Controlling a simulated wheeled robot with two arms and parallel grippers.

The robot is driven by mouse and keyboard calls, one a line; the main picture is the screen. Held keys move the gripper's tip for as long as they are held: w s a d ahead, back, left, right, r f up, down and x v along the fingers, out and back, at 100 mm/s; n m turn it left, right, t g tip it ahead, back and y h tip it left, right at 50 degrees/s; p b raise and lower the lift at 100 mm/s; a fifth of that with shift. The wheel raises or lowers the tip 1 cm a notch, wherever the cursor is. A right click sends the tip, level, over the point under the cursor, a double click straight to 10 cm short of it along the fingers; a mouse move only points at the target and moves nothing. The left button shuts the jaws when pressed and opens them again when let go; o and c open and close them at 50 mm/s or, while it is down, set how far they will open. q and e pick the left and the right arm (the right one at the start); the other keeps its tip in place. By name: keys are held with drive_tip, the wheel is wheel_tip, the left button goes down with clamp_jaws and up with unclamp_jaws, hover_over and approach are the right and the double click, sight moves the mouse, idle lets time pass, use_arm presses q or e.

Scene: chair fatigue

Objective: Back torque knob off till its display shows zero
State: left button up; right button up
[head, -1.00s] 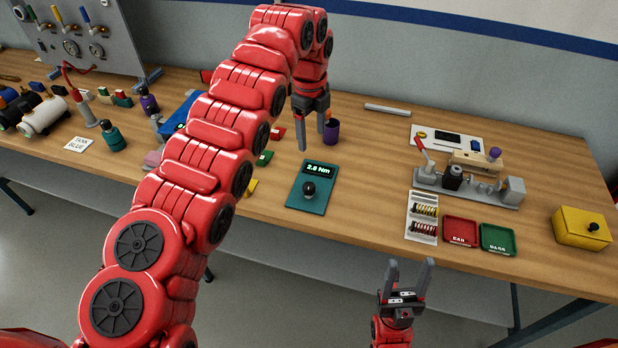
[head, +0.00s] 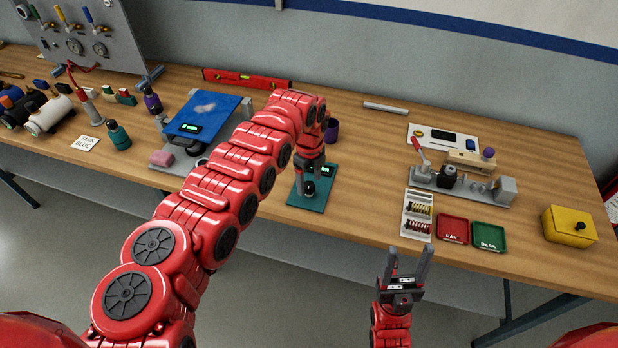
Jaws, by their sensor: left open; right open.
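The torque unit (head: 318,202) is a teal plate on the table near its front edge. Its black knob (head: 309,187) shows between the fingers of my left gripper (head: 309,190). The green-lit display (head: 322,171) behind the knob is partly covered by the gripper, so its number cannot be read now. My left gripper is open and points down around the knob; I cannot tell whether a finger touches it. My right gripper (head: 408,262) is open and empty, in front of the table's edge, away from the unit.
A blue-topped scale (head: 208,115) stands left of my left arm. A purple cup (head: 332,130) is just behind the unit. Right of it are a spring tray (head: 418,215), red (head: 453,229) and green (head: 489,236) trays, a grey lever fixture (head: 465,180) and a yellow box (head: 568,228).

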use_arm(q)
drive_tip(key=shift+f, duration=0.5)
clamp_jaws()
